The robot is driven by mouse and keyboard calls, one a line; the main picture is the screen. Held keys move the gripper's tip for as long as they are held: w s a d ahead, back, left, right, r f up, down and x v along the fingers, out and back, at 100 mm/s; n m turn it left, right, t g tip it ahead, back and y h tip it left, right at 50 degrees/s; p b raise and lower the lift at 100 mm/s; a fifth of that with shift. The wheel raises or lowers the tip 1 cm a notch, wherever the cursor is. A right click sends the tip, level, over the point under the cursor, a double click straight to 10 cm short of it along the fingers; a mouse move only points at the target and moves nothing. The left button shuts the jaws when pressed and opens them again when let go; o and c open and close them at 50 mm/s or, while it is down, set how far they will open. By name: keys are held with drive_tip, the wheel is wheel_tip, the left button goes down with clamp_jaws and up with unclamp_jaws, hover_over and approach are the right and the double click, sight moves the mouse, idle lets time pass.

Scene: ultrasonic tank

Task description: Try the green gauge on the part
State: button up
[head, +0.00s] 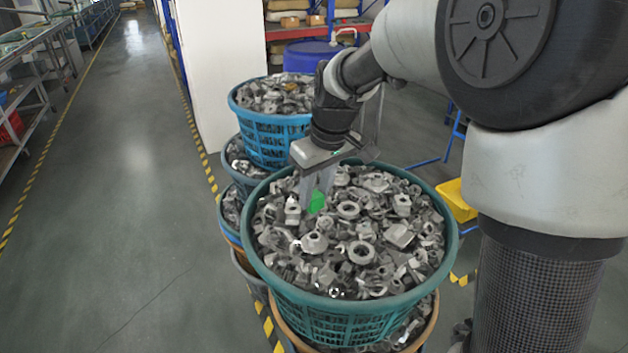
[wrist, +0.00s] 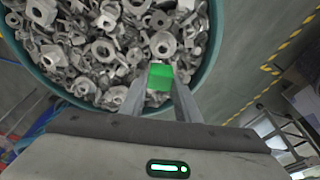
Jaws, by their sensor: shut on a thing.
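My gripper (head: 318,197) is shut on the green gauge (head: 316,203), a small bright green block. In the wrist view the gauge (wrist: 160,77) sits between the two fingertips of my gripper (wrist: 159,88). It is held over the near teal basket (head: 262,271), which is heaped with grey metal parts (head: 372,222). Whether the gauge touches any part below it I cannot tell. Which of the many parts is the one to be gauged cannot be told from these views. The heap also shows in the wrist view (wrist: 103,48).
Behind stands a blue basket (head: 268,150) full of similar parts, on stacked baskets. A yellow bin (head: 456,200) is at the right and a white panel (head: 207,75) at the back. The grey floor (head: 130,200) at the left is clear.

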sight(316, 211)
drive_tip(key=shift+s+f+b, duration=0.25)
drive_tip(key=shift+f+b, duration=0.35)
drive_tip(key=shift+f, duration=0.25)
drive_tip(key=shift+s+d+b+x, duration=0.1)
drive_tip(key=shift+b+x, duration=0.45)
drive_tip(key=shift+x, duration=0.2)
drive_tip(key=shift+s+d+b+x, duration=0.1)
drive_tip(key=shift+s+b+x, duration=0.05)
drive_tip(key=shift+b+x, duration=0.5)
drive_tip(key=shift+s+d+b+x, duration=0.1)
drive_tip(key=shift+b+x, duration=0.35)
drive_tip(key=shift+x, duration=0.4)
drive_tip(key=shift+s+f+b, duration=0.1)
drive_tip(key=shift+f+b, duration=0.7)
drive_tip(key=shift+f, duration=0.45)
drive_tip(key=shift+r, duration=0.15)
drive_tip(key=shift+r+p, duration=1.7)
drive_tip(key=shift+r, duration=0.55)
drive_tip(key=shift+r+p, duration=1.5)
drive_tip(key=shift+r, duration=0.55)
